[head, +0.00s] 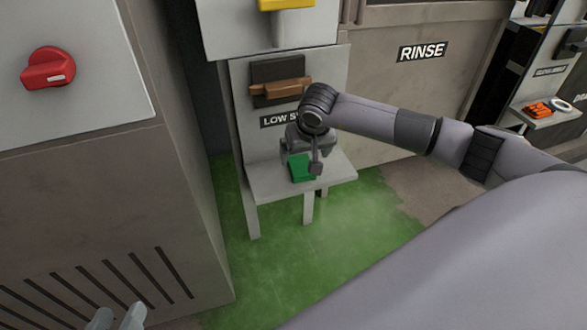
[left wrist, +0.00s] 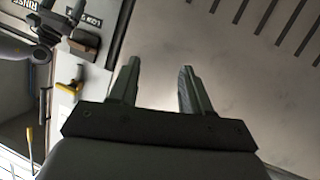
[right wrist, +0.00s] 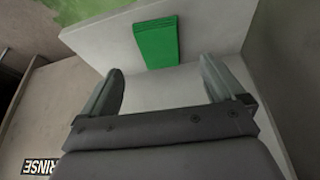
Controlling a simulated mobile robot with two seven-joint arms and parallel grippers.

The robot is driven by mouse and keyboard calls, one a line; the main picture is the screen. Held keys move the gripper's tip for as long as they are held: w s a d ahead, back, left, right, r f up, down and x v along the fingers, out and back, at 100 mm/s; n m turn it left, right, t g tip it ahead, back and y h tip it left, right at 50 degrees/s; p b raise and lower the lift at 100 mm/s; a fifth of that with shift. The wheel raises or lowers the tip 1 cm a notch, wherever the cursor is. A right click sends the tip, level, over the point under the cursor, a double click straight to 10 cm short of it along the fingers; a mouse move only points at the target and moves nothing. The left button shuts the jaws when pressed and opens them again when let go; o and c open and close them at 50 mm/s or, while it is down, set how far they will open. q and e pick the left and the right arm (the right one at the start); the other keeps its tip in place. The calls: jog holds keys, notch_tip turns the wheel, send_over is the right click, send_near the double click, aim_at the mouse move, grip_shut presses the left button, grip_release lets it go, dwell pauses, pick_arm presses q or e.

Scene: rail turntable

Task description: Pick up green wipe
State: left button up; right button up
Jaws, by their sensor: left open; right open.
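The green wipe (head: 300,167) is a small folded green cloth on a light grey shelf (head: 265,185) below the low switch label. In the right wrist view the wipe (right wrist: 158,42) lies flat, beyond the fingertips and between them. My right gripper (head: 316,165) is over the shelf, close to the wipe and partly covering it. In the right wrist view my right gripper (right wrist: 162,85) is open with nothing between its fingers. My left gripper (head: 118,318) shows only at the bottom left edge of the head view. In the left wrist view it (left wrist: 158,80) is open and empty.
A brown-orange handle (head: 280,91) sits on the panel just above the shelf. A grey cabinet with a red knob (head: 48,70) stands at the left. Green liquid or haze (head: 350,235) covers the floor under the shelf. A RINSE sign (head: 422,52) marks the wall at the right.

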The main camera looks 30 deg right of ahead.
aim_at(301, 166)
jog(key=b+x, duration=0.3)
jog(key=x, duration=0.3)
jog(key=shift+f, duration=0.2)
jog(key=shift+w+d+f+b, duration=0.1)
jog(key=shift+w+f+b, duration=0.1)
jog(key=shift+b, duration=0.1)
pick_arm(q)
jog(key=shift+s+a+r+m+t, duration=0.1)
jog(key=shift+s+a+m+t, duration=0.1)
jog(key=shift+a+m+t, duration=0.25)
jog(key=shift+s+a+r+m+t, duration=0.1)
jog(key=shift+s+a+m+t, duration=0.2)
jog(key=shift+a, duration=0.35)
jog(key=shift+w, duration=0.1)
pick_arm(e)
jog(key=shift+c, duration=0.4)
pick_arm(q)
jog(key=shift+f, duration=0.1)
pick_arm(e)
jog(key=c, duration=1)
